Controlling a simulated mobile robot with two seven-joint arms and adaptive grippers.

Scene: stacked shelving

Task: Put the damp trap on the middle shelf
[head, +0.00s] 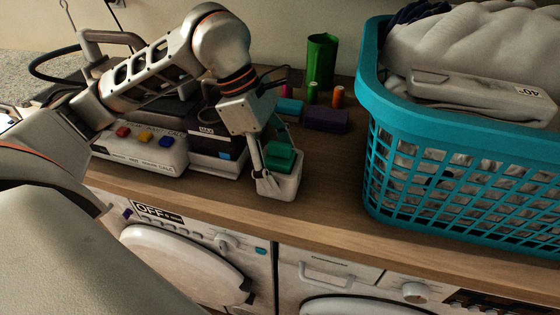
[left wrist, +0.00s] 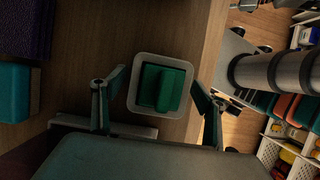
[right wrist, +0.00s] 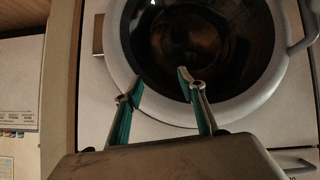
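The likely damp trap is a small white tub with a green block on top (head: 280,158). It stands on the wooden counter near the front edge and also shows in the left wrist view (left wrist: 160,88). My left gripper (head: 266,172) is lowered over it. In the left wrist view my left gripper (left wrist: 156,95) is open, with one finger on each side of the tub and a gap at both sides. My right gripper (right wrist: 156,85) is open and empty in front of a round washer door (right wrist: 200,45). I cannot pick out the middle shelf.
A teal laundry basket (head: 450,190) with cloth stands right of the tub. A purple block (head: 326,121), a green cup (head: 321,58) and small spools stand behind. Stocked racks (left wrist: 290,130) show in the left wrist view.

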